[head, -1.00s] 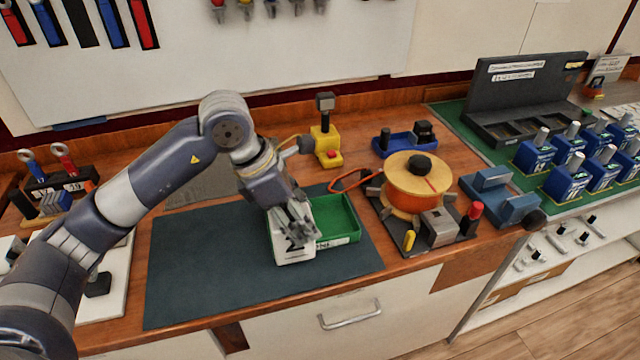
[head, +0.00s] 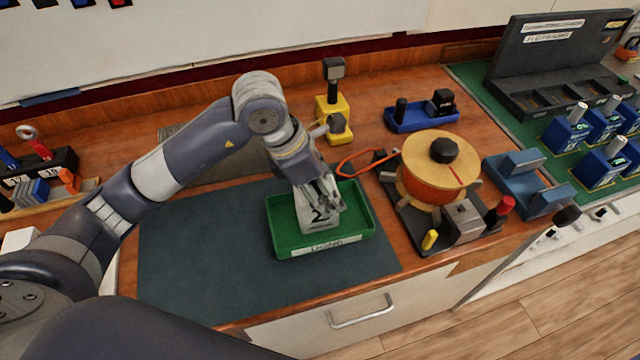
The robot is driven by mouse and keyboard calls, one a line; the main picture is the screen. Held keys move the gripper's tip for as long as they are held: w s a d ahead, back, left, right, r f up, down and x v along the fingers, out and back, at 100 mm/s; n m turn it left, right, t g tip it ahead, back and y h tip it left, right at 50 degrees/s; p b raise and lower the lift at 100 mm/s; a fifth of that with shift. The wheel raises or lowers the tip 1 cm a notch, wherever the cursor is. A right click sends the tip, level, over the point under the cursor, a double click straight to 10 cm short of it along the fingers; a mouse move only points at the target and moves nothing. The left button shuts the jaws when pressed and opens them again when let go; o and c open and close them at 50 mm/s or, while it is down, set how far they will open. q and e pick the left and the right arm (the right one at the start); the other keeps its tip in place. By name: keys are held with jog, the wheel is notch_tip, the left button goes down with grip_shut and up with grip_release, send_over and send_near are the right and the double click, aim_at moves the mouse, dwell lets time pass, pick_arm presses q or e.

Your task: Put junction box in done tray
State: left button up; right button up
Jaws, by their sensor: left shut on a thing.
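The junction box (head: 316,218) is a pale grey-white box with dark marks on its face. My left gripper (head: 318,196) is shut on its top and holds it upright within the walls of the green tray. I cannot tell whether the box touches the tray floor. The green tray (head: 285,240) lies on the dark mat and has a white label on its front wall. The gripper hides part of the box and of the tray's inside. My right gripper is not in view.
An orange cable spool (head: 440,168) stands right of the tray, with a blue vise (head: 525,182) beyond it. A yellow stand (head: 334,118) and a blue holder (head: 420,115) are behind. The dark mat (head: 200,250) is clear at left.

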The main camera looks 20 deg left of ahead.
pick_arm(q)
jog(key=shift+s+d, duration=0.1)
jog(key=shift+d, duration=0.1)
jog(key=shift+s+d, duration=0.1)
jog(key=shift+d, duration=0.05)
jog(key=o, duration=1.4)
jog(key=shift+f, duration=0.1)
jog(key=shift+r, duration=0.25)
jog(key=shift+a+r, duration=0.2)
jog(key=shift+r, duration=0.1)
jog(key=b+v, duration=0.1)
jog(key=v, duration=1)
jog(key=shift+s+r, duration=0.1)
jog(key=shift+r, duration=0.1)
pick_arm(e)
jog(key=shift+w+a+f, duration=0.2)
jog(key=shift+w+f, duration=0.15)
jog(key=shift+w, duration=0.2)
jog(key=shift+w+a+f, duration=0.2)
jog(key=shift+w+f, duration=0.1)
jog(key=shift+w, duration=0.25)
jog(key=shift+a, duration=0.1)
